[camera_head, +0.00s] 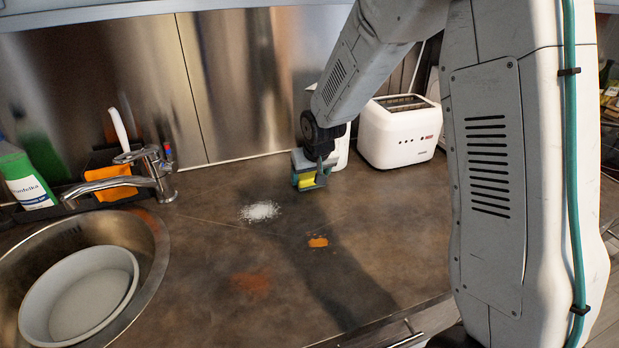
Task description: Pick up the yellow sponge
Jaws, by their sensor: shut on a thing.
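My gripper (312,168) is at the end of my arm, over the counter near the back wall. It is shut on the yellow sponge (305,181), which shows as a small yellow and green block between the jaws. The fingers partly cover the sponge. I cannot tell whether its underside touches the counter or hangs just above it.
A white toaster (400,132) stands right of my gripper, with another white item (341,150) closer behind it. White powder (260,211), an orange spill (318,242) and a reddish stain (252,281) mark the counter. The sink (150,240) holds a bowl (80,292). A green bottle (25,178) stands left.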

